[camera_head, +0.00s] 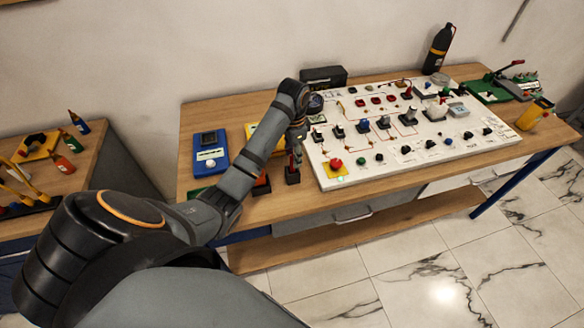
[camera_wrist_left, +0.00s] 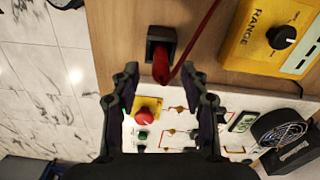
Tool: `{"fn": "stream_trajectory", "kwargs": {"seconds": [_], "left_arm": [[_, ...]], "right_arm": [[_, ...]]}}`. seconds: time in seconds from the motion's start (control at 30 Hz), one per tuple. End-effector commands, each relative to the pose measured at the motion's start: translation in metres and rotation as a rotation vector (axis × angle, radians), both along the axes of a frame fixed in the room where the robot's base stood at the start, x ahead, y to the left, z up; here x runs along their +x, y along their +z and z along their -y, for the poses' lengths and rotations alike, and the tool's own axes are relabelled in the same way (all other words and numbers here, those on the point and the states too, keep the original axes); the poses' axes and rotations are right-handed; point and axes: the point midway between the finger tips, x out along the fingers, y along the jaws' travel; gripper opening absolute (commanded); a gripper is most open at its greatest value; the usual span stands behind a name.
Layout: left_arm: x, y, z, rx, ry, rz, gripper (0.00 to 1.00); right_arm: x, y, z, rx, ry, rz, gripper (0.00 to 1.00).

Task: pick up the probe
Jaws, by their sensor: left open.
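The red probe (camera_wrist_left: 161,64) sits in a small black square holder (camera_wrist_left: 151,48) on the wooden bench, with a red cable running from it in the left wrist view. In the head view the probe (camera_head: 291,162) stands upright in its holder (camera_head: 292,178), near the bench's front edge. My left gripper (camera_head: 297,138) is above it, partly hidden by its own wrist. In the left wrist view my left gripper (camera_wrist_left: 160,82) is open and empty, and the probe shows just beyond the gap between its fingertips. My right gripper is not in view.
A white control panel (camera_head: 350,178) with a red button, knobs and switches lies right of the probe. A yellow range box (camera_wrist_left: 258,52) and a blue meter (camera_head: 222,161) stand close by. A black fan unit (camera_wrist_left: 280,135) shows in the left wrist view.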

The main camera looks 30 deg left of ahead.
Motion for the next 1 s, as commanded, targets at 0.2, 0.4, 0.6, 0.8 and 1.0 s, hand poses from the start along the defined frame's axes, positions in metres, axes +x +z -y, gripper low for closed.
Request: {"fn": "stream_trajectory", "kwargs": {"seconds": [0.2, 0.4, 0.6, 0.8, 1.0], "left_arm": [[-0.004, -0.037, -0.002, -0.002, 0.002, -0.001, 0.45], [-0.003, -0.037, -0.002, -0.002, 0.002, 0.000, 0.45], [-0.003, -0.037, -0.002, -0.002, 0.002, 0.000, 0.18], [-0.003, -0.037, -0.001, -0.002, 0.002, 0.000, 0.00], [-0.003, -0.037, -0.001, -0.003, 0.002, -0.001, 0.00]], "right_arm": [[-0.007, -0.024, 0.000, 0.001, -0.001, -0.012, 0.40], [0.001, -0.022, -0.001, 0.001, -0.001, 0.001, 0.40], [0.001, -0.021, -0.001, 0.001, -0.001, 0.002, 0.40], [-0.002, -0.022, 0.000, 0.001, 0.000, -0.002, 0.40], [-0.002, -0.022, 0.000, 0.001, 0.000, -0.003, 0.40]]}}
